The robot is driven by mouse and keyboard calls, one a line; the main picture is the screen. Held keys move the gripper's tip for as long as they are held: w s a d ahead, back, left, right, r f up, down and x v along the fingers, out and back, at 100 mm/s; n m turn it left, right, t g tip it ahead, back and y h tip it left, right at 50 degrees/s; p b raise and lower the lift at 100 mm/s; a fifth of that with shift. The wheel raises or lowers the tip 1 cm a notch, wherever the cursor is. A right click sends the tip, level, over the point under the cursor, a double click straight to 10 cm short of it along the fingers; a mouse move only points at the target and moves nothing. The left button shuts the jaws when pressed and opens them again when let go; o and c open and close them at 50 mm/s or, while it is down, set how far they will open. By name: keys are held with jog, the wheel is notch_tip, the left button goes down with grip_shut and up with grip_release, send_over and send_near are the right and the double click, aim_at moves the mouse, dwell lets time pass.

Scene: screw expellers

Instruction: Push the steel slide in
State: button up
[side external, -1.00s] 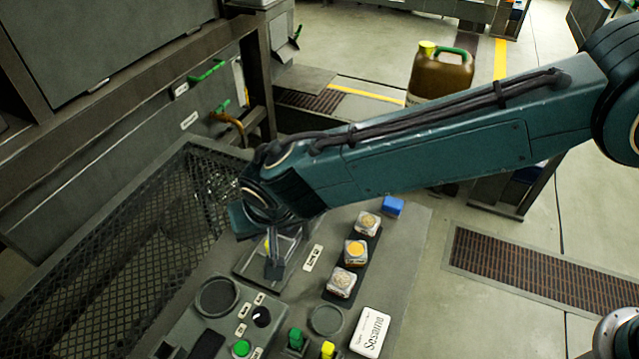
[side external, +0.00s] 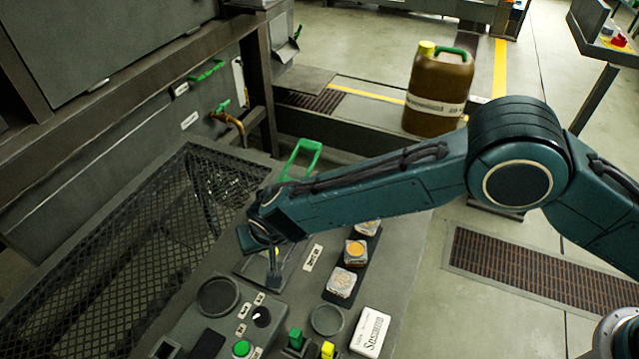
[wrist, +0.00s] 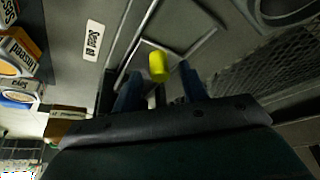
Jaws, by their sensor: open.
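The steel slide (wrist: 190,48) is a flat grey plate with a thin raised edge, set in the bench top beside a small white label. A yellow knob (wrist: 158,67) stands on it. In the side external view the slide (side external: 247,266) is partly covered by my wrist, and I cannot make out the knob clearly there. My gripper (wrist: 160,86) is open and points down at the slide. In the wrist view its two dark fingers are on either side of the knob's near end. I cannot tell whether they touch it. My gripper (side external: 274,270) is low over the bench.
Several sample jars stand in a dark rack (side external: 352,280) right of the slide. A white label box (side external: 370,332) and a control panel with a green button (side external: 242,348) lie nearer the camera. A mesh-covered trough (side external: 120,265) runs along the left. A green handle (side external: 303,158) rises behind my arm.

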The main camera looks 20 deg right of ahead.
jog(key=shift+f, duration=0.15)
jog(key=shift+c, duration=0.2)
grip_shut()
jog(key=shift+w+d, duration=1.35)
jog(key=shift+w, duration=0.05)
jog(key=shift+o, duration=0.2)
grip_release()
jog(key=shift+d, duration=0.1)
